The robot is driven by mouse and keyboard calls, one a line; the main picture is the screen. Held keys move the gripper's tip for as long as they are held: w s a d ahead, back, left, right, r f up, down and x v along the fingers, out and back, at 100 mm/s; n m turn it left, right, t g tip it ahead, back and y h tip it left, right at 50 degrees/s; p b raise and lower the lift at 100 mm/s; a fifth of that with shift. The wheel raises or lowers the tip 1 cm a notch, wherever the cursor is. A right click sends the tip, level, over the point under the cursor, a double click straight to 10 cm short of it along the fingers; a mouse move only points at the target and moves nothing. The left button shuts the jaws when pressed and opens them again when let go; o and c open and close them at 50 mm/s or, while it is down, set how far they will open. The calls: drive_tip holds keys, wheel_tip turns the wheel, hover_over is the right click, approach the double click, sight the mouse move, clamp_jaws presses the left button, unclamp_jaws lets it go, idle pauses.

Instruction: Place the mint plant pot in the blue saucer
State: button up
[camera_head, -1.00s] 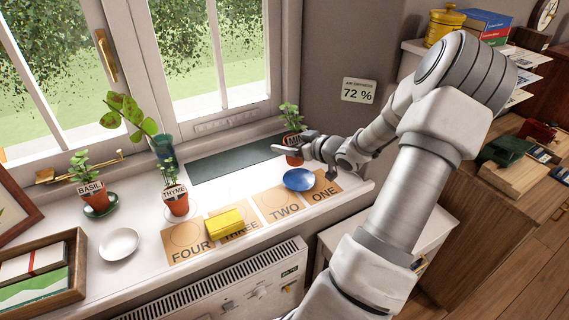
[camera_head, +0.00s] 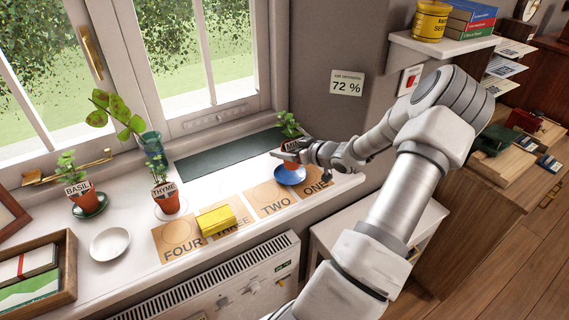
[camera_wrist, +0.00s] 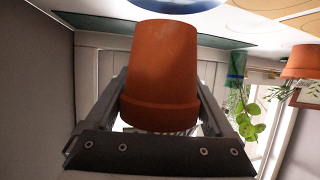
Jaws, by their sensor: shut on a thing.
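My gripper (camera_head: 296,153) is shut on the mint pot (camera_wrist: 163,60), an orange terracotta pot with a green plant (camera_head: 288,124). In the wrist view the pot appears upside down between the two fingers. In the head view the gripper hides part of the pot and its label. The blue saucer (camera_head: 290,177) lies on the sill just below the gripper in the head view, and its edge (camera_wrist: 180,3) shows beyond the pot base in the wrist view. The pot looks raised; its exact height over the saucer is unclear.
The saucer sits beside cards marked ONE (camera_head: 317,183) and TWO (camera_head: 272,200). A yellow block (camera_head: 217,220) lies near THREE. The thyme pot (camera_head: 166,199), basil pot (camera_head: 86,201) and white saucer (camera_head: 110,244) stand left. The window and wall lie behind.

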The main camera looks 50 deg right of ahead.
drive_tip(key=shift+w+a+f, duration=0.1)
drive_tip(key=shift+w+f, duration=0.1)
drive_tip(key=shift+w, duration=0.15)
drive_tip(key=shift+f, duration=0.2)
drive_tip(key=shift+f+b, duration=0.75)
drive_tip(key=shift+f, duration=1)
drive_tip(key=shift+f, duration=0.1)
drive_tip(key=shift+f, duration=0.15)
drive_tip(key=o, duration=1.4)
